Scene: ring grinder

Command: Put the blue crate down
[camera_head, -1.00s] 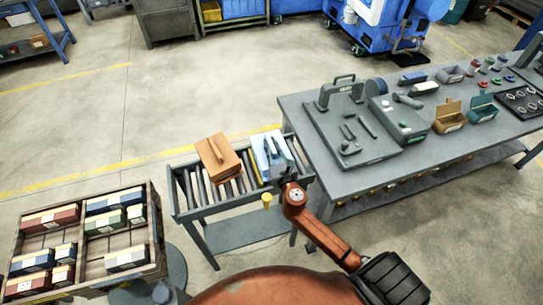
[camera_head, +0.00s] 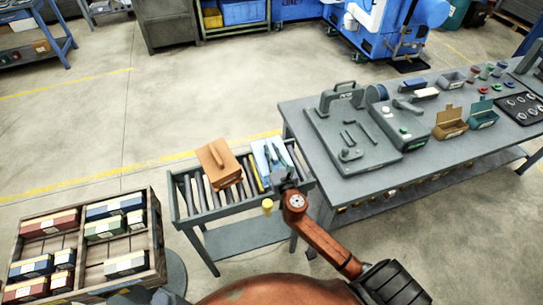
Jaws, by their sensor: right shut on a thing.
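The blue crate (camera_head: 262,158), pale blue with a darker handle part on top, is at the right end of the grey roller stand (camera_head: 188,213). It is beside the brown box and looks level with the rollers. I cannot tell whether its bottom touches them. My right gripper (camera_head: 281,176) is at the crate's near right side, shut on it, and the wrist and the gripper hide part of the crate. My left gripper is not in view.
A brown box (camera_head: 218,160) sits on the rollers left of the crate. A grey workbench (camera_head: 400,164) with a grinder fixture and small bins stands close on the right. A wooden crate (camera_head: 158,226) of small boxes is at lower left. Open floor lies behind.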

